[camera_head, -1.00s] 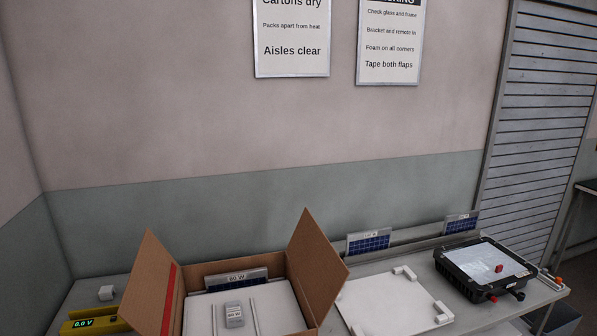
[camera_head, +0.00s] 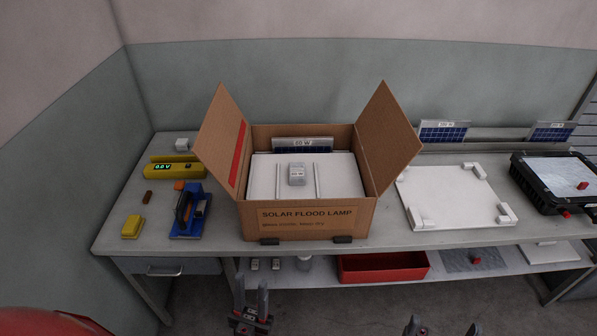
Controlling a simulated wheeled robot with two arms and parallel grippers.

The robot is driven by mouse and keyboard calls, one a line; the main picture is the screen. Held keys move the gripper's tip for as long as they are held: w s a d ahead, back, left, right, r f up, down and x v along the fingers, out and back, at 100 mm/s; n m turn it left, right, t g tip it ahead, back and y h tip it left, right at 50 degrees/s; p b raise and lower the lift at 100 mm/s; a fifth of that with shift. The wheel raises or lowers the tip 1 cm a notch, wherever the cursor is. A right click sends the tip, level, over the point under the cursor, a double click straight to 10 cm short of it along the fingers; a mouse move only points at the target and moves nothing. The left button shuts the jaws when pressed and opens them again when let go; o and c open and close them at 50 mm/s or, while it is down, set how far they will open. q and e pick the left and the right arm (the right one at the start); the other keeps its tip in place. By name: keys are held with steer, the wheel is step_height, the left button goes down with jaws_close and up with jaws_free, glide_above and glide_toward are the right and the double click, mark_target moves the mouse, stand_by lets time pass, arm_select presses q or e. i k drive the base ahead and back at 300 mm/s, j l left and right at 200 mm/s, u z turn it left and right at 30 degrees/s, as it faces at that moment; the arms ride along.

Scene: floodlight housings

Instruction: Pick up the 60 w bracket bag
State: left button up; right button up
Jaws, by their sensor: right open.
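An open carton (camera_head: 310,218) marked "SOLAR FLOOD LAMP" stands on the bench with its side flaps raised. In it, a small grey labelled item (camera_head: 297,175) lies on a white slab (camera_head: 345,178), and a panel marked 60 W (camera_head: 302,144) stands at the back. Two small pale items (camera_head: 254,264) (camera_head: 276,264) sit on the lower shelf; their print is too small to read. I cannot tell which item is the 60 W bracket bag. My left gripper (camera_head: 250,285) is open and empty, low in front of the bench. My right gripper (camera_head: 443,326) is open at the bottom edge, mostly out of view.
A blue tool (camera_head: 188,212), a yellow meter (camera_head: 175,169) and a yellow block (camera_head: 131,227) lie left of the carton. A white board with corner pieces (camera_head: 457,197) and a black case (camera_head: 555,182) are to the right. A red bin (camera_head: 383,267) is on the lower shelf.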

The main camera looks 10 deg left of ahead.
mark_target(297, 174)
steer(key=i+l+u, duration=0.3)
steer(key=i+l, duration=0.65)
steer(key=l, duration=0.15)
